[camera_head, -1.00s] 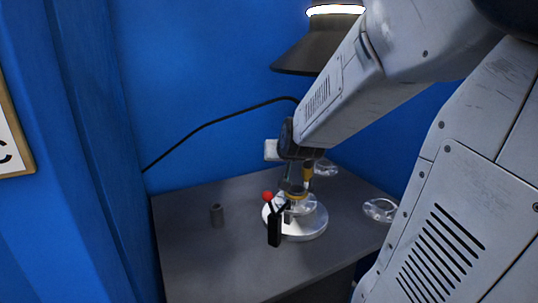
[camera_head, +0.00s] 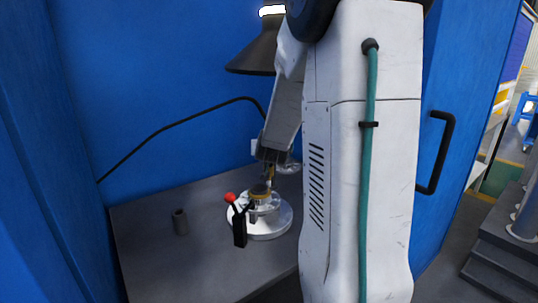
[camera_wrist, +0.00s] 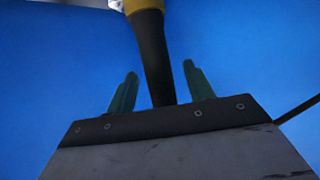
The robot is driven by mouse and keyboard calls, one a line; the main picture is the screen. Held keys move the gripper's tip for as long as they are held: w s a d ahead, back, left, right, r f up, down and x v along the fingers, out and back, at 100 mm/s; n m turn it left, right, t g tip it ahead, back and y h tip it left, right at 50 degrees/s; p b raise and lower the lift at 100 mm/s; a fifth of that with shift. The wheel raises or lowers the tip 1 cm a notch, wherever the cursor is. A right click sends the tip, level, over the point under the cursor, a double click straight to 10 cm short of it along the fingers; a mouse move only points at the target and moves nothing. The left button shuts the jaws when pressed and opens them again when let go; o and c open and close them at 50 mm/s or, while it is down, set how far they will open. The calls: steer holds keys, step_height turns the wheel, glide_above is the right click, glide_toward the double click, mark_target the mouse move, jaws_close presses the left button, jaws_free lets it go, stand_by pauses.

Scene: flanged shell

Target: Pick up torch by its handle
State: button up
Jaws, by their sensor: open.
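The torch handle (camera_wrist: 154,60) is dark and slightly curved in the wrist view, with a yellow collar (camera_wrist: 143,5) and a paler part at the top edge. My gripper (camera_wrist: 160,70) is open, with one green finger on each side of the handle and a visible gap on both sides. The handle's lower end is hidden behind the gripper's palm edge. In the head view, a small yellow part of the torch (camera_head: 270,173) shows just below my gripper, above a round silver flanged part; my arm hides most of the rest.
The silver flanged part (camera_head: 270,229) sits on the grey table (camera_head: 185,270), with a black clamp and red-knobbed lever (camera_head: 230,197) at its front left. A dark conical hood (camera_head: 256,54) hangs above. A black cable (camera_head: 170,127) crosses before the blue wall.

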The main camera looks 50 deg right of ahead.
steer(key=shift+f, duration=0.1)
steer(key=shift+w, duration=0.1)
jaws_close()
